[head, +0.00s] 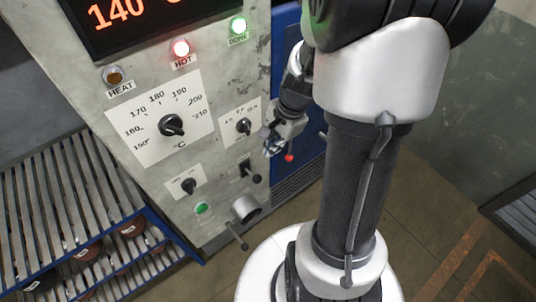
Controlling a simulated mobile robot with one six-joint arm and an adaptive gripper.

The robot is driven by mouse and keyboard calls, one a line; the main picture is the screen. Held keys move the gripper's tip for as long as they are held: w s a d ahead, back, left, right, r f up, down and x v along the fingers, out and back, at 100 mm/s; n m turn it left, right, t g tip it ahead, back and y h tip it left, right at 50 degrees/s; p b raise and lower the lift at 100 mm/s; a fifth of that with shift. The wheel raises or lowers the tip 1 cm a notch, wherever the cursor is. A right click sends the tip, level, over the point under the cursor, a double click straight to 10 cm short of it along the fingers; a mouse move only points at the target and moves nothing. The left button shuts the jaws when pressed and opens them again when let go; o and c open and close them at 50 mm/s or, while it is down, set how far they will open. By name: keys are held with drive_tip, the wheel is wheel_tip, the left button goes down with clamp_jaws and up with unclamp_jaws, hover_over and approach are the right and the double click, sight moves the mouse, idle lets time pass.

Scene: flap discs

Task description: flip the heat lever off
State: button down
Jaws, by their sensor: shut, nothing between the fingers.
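The control panel (222,100) fills the left and middle of the head view. A small lever switch (245,168) with a dark ball end sits on its lower right and points down to the right; I cannot read a label for it. The lamp labelled HEAT (113,76) is dull amber and looks unlit. My gripper (270,141) is shut and empty in front of the panel's right edge, above the lever and apart from it in the picture. Its fingertips are small and partly hard to make out.
A temperature dial (171,125) and smaller knobs sit on the panel. The red HOT (181,48) and green DONE (238,26) lamps glow; the display (130,15) shows 140. A handle (235,236) juts out below. A slatted rack (60,205) stands left.

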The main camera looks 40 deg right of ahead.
drive_tip(key=b, duration=0.4)
hover_over(252, 175)
drive_tip(key=s+d, duration=0.3)
drive_tip(key=s+d+x, duration=0.2)
drive_tip(key=x, duration=1)
drive_tip(key=shift+f, duration=0.5)
drive_tip(key=shift+w+a, duration=0.1)
drive_tip(key=shift+w, duration=0.05)
